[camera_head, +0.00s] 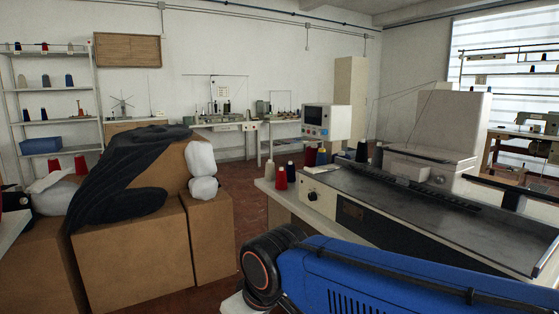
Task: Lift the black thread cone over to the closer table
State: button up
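I cannot tell which of these is the black one. A red cone (281,179) stands at the table's left corner. My blue arm crosses the bottom right; my gripper is not in view. A white table edge (10,232) shows at the far left.
Brown boxes (135,250) with black cloth (125,170) and white rolls (202,170) stand at left. A shelf (45,130) behind holds cones and a blue bin (41,146). A monitor (326,121) rises over the machine table. Reddish floor (252,200) is clear between.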

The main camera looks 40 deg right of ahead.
aim_at(362, 156)
jog(key=i+j, duration=0.15)
jog(key=i, duration=0.3)
jog(key=i+j+z, duration=0.1)
jog(key=i, duration=0.35)
jog(key=i+j, duration=0.25)
jog(key=i, duration=0.2)
jog(key=i+j, duration=0.2)
jog(key=i, duration=0.25)
jog(key=l+z, duration=0.05)
